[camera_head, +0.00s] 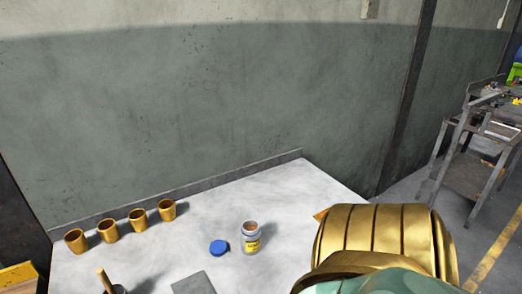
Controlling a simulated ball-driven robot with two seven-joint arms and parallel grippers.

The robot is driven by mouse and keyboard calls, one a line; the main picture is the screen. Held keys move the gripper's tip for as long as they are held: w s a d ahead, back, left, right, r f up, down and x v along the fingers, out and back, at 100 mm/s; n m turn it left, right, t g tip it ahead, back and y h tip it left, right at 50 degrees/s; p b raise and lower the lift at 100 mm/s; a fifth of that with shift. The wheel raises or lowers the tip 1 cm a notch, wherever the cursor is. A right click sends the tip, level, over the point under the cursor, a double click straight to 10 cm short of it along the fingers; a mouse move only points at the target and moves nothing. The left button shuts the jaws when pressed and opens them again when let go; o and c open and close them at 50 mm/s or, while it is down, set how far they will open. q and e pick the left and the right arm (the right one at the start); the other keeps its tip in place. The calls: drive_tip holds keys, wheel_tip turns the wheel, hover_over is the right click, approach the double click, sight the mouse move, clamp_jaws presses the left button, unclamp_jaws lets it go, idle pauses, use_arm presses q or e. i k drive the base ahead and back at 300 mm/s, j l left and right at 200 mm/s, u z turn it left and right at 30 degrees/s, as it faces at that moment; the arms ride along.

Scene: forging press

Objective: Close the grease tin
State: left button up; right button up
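The grease tin (250,240) is a small grey jar with a yellow label. It stands upright and open on the pale table, with brown stuff showing at its mouth. A blue lid (219,248) lies on the table just left of the tin, apart from it. Neither of my grippers can be made out in the head view. A large gold and green part, which looks like my own arm, fills the lower right and hides that part of the table.
Several gold cups (109,230) stand in a row along the table's back left edge. A grey flat plate (193,284) and a wooden handle (104,279) are at the front. The table (290,190) is clear behind the tin. A metal rack (470,165) stands far right.

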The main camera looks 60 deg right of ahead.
sight(250, 233)
drive_tip(key=z, duration=1.95)
drive_tip(key=l, duration=0.15)
